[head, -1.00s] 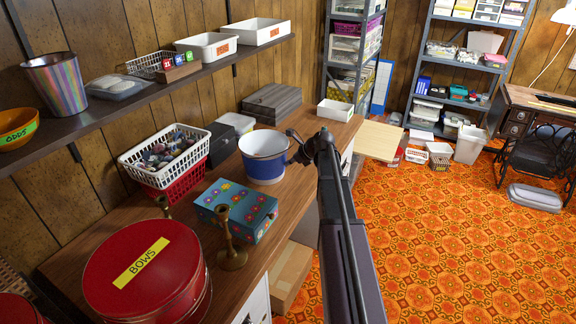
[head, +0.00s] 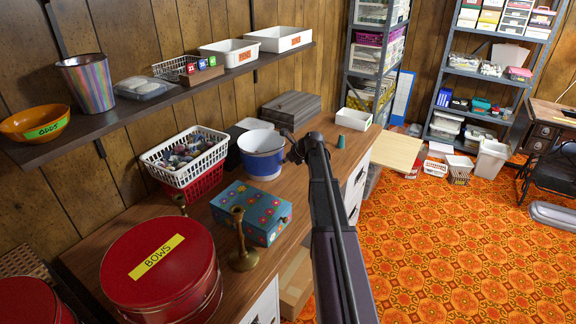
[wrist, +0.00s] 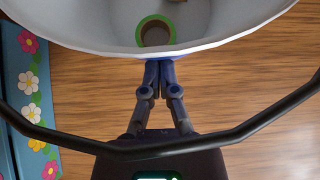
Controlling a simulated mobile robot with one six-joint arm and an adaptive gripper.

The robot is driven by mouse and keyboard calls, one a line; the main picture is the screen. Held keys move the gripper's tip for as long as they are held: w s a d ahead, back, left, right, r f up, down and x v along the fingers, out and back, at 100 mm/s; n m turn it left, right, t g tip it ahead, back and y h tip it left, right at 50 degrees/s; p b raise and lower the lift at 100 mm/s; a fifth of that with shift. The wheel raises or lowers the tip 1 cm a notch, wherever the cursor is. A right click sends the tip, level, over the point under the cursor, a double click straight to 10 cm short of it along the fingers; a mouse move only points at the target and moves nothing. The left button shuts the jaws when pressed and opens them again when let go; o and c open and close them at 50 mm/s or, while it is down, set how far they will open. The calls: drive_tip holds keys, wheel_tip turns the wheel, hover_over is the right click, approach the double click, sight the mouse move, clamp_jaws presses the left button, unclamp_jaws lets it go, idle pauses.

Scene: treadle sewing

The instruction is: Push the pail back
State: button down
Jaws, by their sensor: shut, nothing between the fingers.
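The pail (head: 264,163) is white with a blue band and stands upright on the wooden counter (head: 316,160). It stands behind the flowered blue box (head: 252,208) and to the right of the white basket (head: 182,150). My gripper (head: 290,150) is shut and empty at the pail's right side, on the side away from the wall. In the wrist view the closed fingers (wrist: 159,66) meet the pail's outer wall just below its rim (wrist: 215,46). Whether they touch is hard to tell. A round green-edged item (wrist: 156,30) shows inside the pail.
A dark box and a pale-topped box stand close behind the pail toward the wall. Brass candlesticks (head: 241,245) and the red BOWS tin (head: 162,265) stand nearer. A green spool (head: 341,141) and white tray (head: 356,118) are farther right. The shelf overhangs the counter's left.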

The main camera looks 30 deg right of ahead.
drive_tip(key=shift+d, duration=0.15)
idle(0.3)
drive_tip(key=shift+s+d, duration=0.2)
drive_tip(key=shift+s, duration=0.25)
drive_tip(key=s, duration=0.1)
drive_tip(key=s+d, duration=0.1)
drive_tip(key=shift+s+d, duration=0.1)
drive_tip(key=shift+s, duration=0.25)
drive_tip(key=shift+p+v, duration=0.6)
drive_tip(key=shift+v, duration=0.25)
drive_tip(key=p+v, duration=0.6)
drive_tip(key=v, duration=0.2)
drive_tip(key=shift+d, duration=0.15)
drive_tip(key=shift+r, duration=0.1)
